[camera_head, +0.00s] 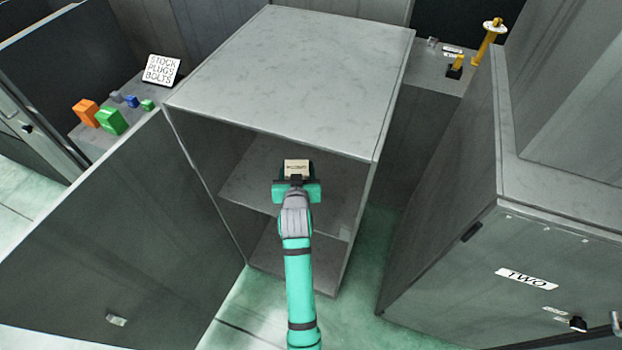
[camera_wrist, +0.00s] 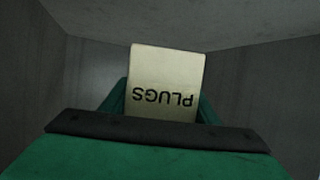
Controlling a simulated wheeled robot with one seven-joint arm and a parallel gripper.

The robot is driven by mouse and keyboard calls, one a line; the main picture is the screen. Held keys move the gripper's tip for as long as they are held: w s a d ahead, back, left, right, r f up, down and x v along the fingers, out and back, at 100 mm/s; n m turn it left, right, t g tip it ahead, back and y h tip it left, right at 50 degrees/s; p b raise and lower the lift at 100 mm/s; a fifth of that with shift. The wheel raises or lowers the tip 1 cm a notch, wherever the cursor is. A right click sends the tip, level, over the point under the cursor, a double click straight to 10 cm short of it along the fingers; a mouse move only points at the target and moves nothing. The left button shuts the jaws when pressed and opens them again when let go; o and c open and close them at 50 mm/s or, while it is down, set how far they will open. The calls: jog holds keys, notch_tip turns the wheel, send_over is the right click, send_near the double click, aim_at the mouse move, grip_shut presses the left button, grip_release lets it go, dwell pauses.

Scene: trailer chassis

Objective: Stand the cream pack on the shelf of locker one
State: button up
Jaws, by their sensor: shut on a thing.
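The cream pack (camera_head: 297,167) is between the fingers of my gripper (camera_head: 297,183), which is shut on it. In the wrist view the pack (camera_wrist: 166,80) shows the word PLUGS upside down. My gripper reaches through the open front of a grey locker (camera_head: 290,65), whose door stands open to the left. The locker's shelf (camera_head: 255,188) lies around and below the gripper in the head view. I cannot tell whether the pack touches the shelf. The pack's lower part is hidden by the gripper.
The open door (camera_head: 130,240) stands at the left. A closed locker marked TWO (camera_head: 440,230) stands at the right. A surface at the left holds a STOCK PLUGS BOLTS sign (camera_head: 161,69), an orange block (camera_head: 86,112) and a green block (camera_head: 110,121). Yellow parts (camera_head: 488,42) stand at the back right.

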jog(key=w+d+f, duration=0.1)
jog(key=f, duration=0.1)
jog(key=d+f, duration=0.1)
jog(key=w+d+f, duration=0.1)
jog(key=d+f, duration=0.1)
jog(key=shift+w+f, duration=0.3)
jog(key=shift+w+d+f, duration=0.1)
jog(key=shift+f, duration=0.8)
jog(key=shift+w+d+f, duration=0.1)
jog(key=shift+f, duration=0.75)
jog(key=shift+f, duration=0.1)
jog(key=o, duration=1.2)
jog(key=shift+f, duration=0.1)
